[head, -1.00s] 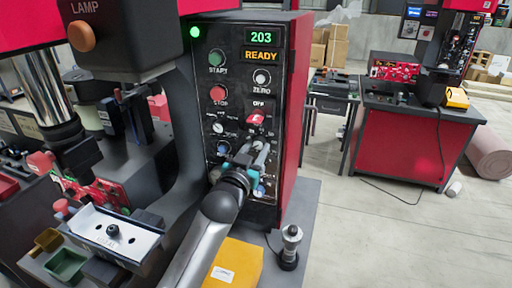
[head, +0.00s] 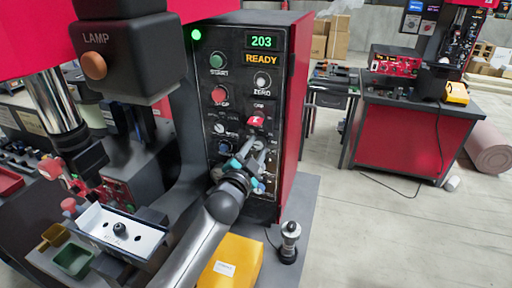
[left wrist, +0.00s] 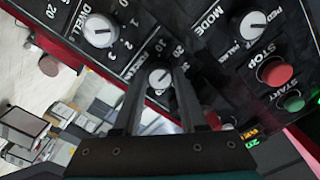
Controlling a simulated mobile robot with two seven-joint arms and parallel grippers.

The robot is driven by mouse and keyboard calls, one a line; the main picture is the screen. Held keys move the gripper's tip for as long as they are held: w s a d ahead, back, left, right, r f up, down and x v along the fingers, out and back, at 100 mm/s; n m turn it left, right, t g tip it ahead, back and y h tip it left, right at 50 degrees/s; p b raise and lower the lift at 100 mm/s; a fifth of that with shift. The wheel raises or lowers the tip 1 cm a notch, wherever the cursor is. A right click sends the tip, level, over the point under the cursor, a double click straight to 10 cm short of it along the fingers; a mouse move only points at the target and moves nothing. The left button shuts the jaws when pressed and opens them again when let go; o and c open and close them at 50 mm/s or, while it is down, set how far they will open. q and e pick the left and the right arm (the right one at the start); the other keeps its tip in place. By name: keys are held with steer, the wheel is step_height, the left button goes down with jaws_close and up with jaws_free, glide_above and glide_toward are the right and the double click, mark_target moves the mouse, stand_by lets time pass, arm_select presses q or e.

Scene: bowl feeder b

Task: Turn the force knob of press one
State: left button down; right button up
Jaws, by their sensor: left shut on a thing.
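The control panel of the press (head: 230,70) faces me in the head view, with a green 203 display (head: 261,41) and an orange READY display (head: 262,58). My left gripper (head: 258,150) reaches its lower half and hides some of the controls there. In the left wrist view, its two fingers (left wrist: 160,85) are shut on a small round silver knob with a dark pointer line, the force knob (left wrist: 159,77), inside a numbered scale. The dwell knob (left wrist: 100,30) and mode knob (left wrist: 248,27) stand on either side, untouched. My right gripper is not in view.
A red stop button (head: 219,94) and green start button (head: 217,61) sit above the gripper. A yellow box (head: 235,262) lies below my forearm.

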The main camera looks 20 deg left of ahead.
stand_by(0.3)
arm_select(q)
steer(key=shift+c, duration=2.2)
jaws_free()
steer(key=s+b, duration=0.1)
steer(key=s, duration=1.4)
steer(key=shift+s+a, duration=0.15)
steer(key=shift+a, duration=0.1)
